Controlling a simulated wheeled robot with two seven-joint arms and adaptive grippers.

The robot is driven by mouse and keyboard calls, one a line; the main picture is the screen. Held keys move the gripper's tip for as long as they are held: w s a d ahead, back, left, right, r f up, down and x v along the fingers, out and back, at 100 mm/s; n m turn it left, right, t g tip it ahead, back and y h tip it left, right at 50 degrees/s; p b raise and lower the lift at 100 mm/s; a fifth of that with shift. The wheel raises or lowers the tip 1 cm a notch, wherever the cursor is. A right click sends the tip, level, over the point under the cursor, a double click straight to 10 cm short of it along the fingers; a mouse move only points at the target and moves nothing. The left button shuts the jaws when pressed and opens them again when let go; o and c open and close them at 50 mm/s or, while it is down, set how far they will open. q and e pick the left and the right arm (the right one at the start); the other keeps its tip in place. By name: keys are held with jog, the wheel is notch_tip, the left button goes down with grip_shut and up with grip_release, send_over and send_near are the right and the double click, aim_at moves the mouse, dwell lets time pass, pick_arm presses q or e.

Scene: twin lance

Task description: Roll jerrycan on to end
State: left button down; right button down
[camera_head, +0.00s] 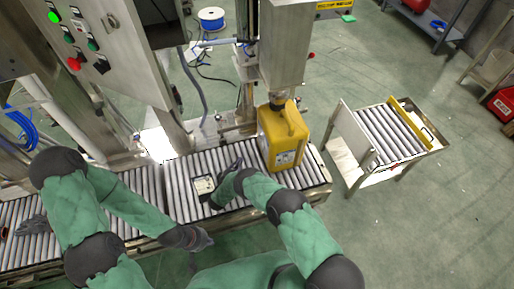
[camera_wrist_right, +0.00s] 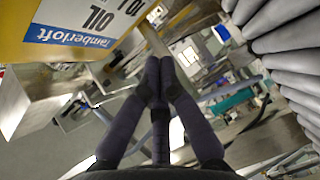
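The yellow jerrycan (camera_head: 279,138) stands upright on the roller conveyor (camera_head: 184,182) under a steel filling head. Its white label faces me, and the label (camera_wrist_right: 75,32) fills the upper left of the right wrist view. My right gripper (camera_head: 238,163) is over the rollers just left of the jerrycan, with its forearm partly covering it. In the right wrist view its fingers (camera_wrist_right: 160,70) are together with nothing seen between them, beside the jerrycan. My left gripper (camera_head: 205,240) is near the conveyor's front edge, away from the jerrycan; its finger state is unclear.
The conveyor ends just right of the jerrycan. Past a gap stands a short roller table (camera_head: 392,137) with an upright metal plate (camera_head: 358,137) on its near left side. A steel control cabinet (camera_head: 125,45) is at upper left. Green floor lies open at right.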

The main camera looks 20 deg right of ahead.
jog(key=shift+s+a+r+n+h, duration=0.1)
jog(key=shift+s+r+n+h, duration=0.05)
jog(key=shift+s+h, duration=0.35)
jog(key=shift+s+r+n+h, duration=0.15)
jog(key=shift+s+h, duration=0.15)
jog(key=shift+h, duration=0.3)
jog(key=shift+w, duration=0.1)
jog(key=b, duration=0.4)
send_near(262, 141)
jog(key=shift+w+a+f+x, duration=0.1)
jog(key=shift+f+x, duration=0.05)
jog(key=shift+x, duration=0.85)
jog(key=shift+w+a+f+x, duration=0.1)
jog(key=shift+x, duration=0.9)
jog(key=shift+w+a+f+x, duration=0.1)
jog(key=shift+f+x, duration=0.05)
jog(key=shift+x, duration=0.8)
jog(key=shift+d, duration=0.15)
